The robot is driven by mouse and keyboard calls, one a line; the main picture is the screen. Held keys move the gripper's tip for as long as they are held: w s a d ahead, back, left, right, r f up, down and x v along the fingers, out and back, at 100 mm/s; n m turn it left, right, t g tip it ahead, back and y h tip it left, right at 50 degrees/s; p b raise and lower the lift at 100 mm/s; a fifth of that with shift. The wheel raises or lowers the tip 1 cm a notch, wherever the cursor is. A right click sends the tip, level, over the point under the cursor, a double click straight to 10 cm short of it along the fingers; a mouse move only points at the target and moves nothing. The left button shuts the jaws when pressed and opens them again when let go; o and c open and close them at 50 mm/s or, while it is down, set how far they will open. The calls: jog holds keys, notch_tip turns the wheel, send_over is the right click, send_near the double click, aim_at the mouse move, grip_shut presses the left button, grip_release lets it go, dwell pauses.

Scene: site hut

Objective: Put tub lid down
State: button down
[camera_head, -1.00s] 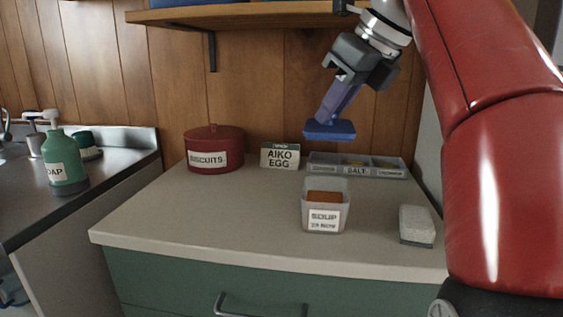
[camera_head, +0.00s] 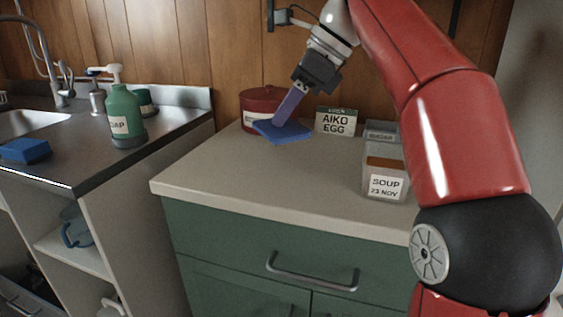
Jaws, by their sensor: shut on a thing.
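My gripper (camera_head: 301,88) is at the upper middle, pointing down and to the left. It is shut on the tub lid (camera_head: 284,132), a flat blue square. A long purple piece runs between the grey jaws and the lid. The lid is slightly tilted and overlaps the lower front of the red biscuit tin. I cannot tell whether it touches the counter or the tin. The clear soup tub (camera_head: 385,187), labelled "SOUP 23 NOV", stands open on the counter at right with orange-brown contents. My arm hides part of its right side.
The beige counter (camera_head: 240,177) is clear at front left. The red tin (camera_head: 262,97), an "AIKO EGG" card (camera_head: 338,121) and a labelled tray (camera_head: 381,132) stand along the back. At left, the metal sink top holds a green soap bottle (camera_head: 124,116) and a blue block (camera_head: 25,150).

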notch_tip(320, 180, down, 7)
jog(key=b, duration=0.3)
jog(key=shift+f, duration=0.2)
jog(key=shift+f, duration=0.15)
jog(key=c, duration=1.3)
grip_release()
jog(key=p+v, duration=0.4)
jog(key=v, duration=0.8)
jog(key=shift+r+p, duration=0.25)
jog(key=shift+p, duration=0.15)
